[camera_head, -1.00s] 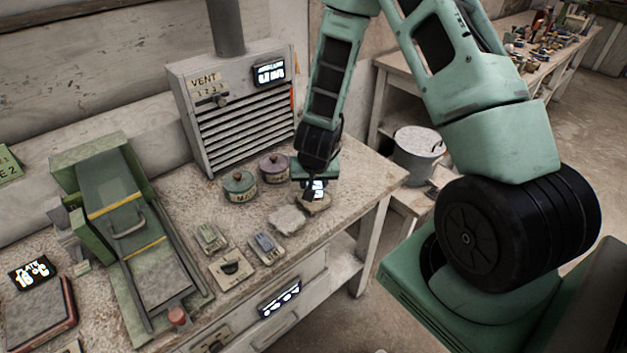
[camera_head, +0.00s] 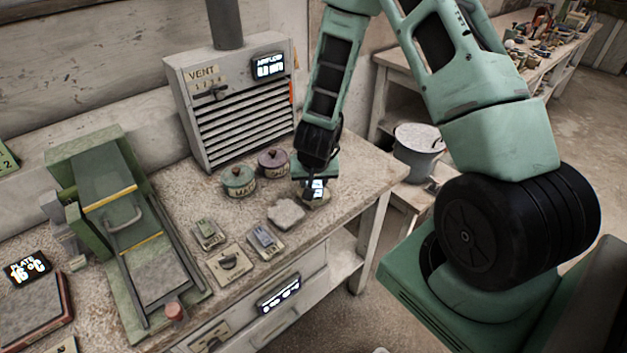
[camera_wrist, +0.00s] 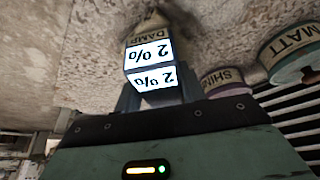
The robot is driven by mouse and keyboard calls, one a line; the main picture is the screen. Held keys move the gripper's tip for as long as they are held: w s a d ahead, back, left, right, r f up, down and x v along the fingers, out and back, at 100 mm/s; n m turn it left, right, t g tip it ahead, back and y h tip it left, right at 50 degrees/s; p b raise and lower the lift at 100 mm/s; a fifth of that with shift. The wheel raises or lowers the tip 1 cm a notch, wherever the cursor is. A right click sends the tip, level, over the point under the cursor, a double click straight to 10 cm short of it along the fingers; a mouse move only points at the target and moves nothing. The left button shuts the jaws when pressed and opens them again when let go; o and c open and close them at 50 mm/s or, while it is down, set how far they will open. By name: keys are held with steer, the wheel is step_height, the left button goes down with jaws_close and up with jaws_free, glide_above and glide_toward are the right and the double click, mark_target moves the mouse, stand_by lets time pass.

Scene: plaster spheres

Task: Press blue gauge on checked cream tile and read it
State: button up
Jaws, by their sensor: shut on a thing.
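My gripper (camera_head: 317,180) is shut on the blue gauge (camera_wrist: 150,100), which points down at the far right of the bench top. The gauge has lit white faces and a label that seems to say DAMP. In the wrist view its faces read 2 %, upside down. In the head view its lit face (camera_head: 317,188) is small. A small cream-brown slab (camera_head: 318,202) lies right under the gauge. I cannot make out a checked pattern on it, and the contact point is too small to tell. A second, greyer slab (camera_head: 286,213) lies to the left, apart from the gauge.
Two lidded pots, green (camera_head: 238,181) and purple (camera_head: 273,163), stand close left of my gripper. Behind them is a vent box (camera_head: 235,110). Small switch plates (camera_head: 230,262) lie along the front. A green sliding-plate machine (camera_head: 120,215) fills the left. A bucket (camera_head: 420,150) stands right.

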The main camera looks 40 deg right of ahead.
steer(key=shift+f+b, duration=0.3)
steer(key=shift+f, duration=0.25)
stand_by(1.2)
steer(key=shift+r, duration=0.15)
step_height(320, 180, up, 7)
steer(key=p, duration=0.6)
steer(key=shift+p, duration=0.35)
stand_by(1.1)
